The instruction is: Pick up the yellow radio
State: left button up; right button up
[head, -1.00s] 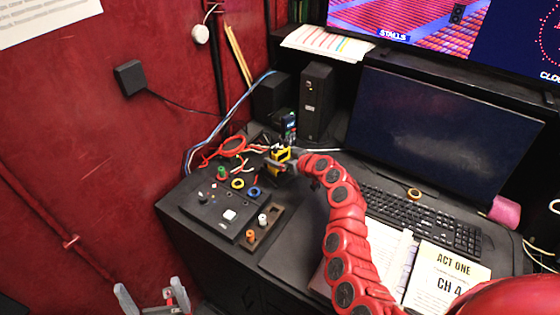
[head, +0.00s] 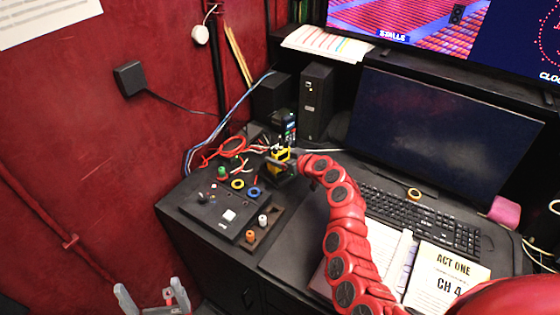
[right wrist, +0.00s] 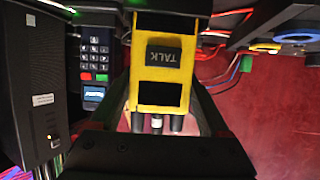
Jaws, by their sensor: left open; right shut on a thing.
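The yellow radio (head: 281,154) is at the back of the black desk, beside the red cable coil in the head view. In the right wrist view the yellow radio (right wrist: 162,85) fills the middle, with a dark TALK button and dark knobs at its lower end. My right gripper (head: 279,164) is shut on the radio, one finger on each side of it. Whether the radio touches the desk is hard to tell. My left gripper (head: 150,295) is open and empty at the bottom left, well away from the radio.
A control box (head: 205,208) with small knobs stands at the desk's front left, next to a wooden strip (head: 262,228) with pegs. A dark keypad device (right wrist: 95,60) and a black tower (head: 316,100) stand close behind the radio. A keyboard (head: 425,217) and open book lie right.

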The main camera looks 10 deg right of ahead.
jog(key=shift+r, duration=0.1)
jog(key=shift+r, duration=0.45)
notch_tip(320, 180, up, 9)
jog(key=b, duration=0.3)
jog(key=shift+r, duration=0.15)
notch_tip(320, 180, up, 7)
jog(key=shift+p, duration=0.3)
dwell(0.5)
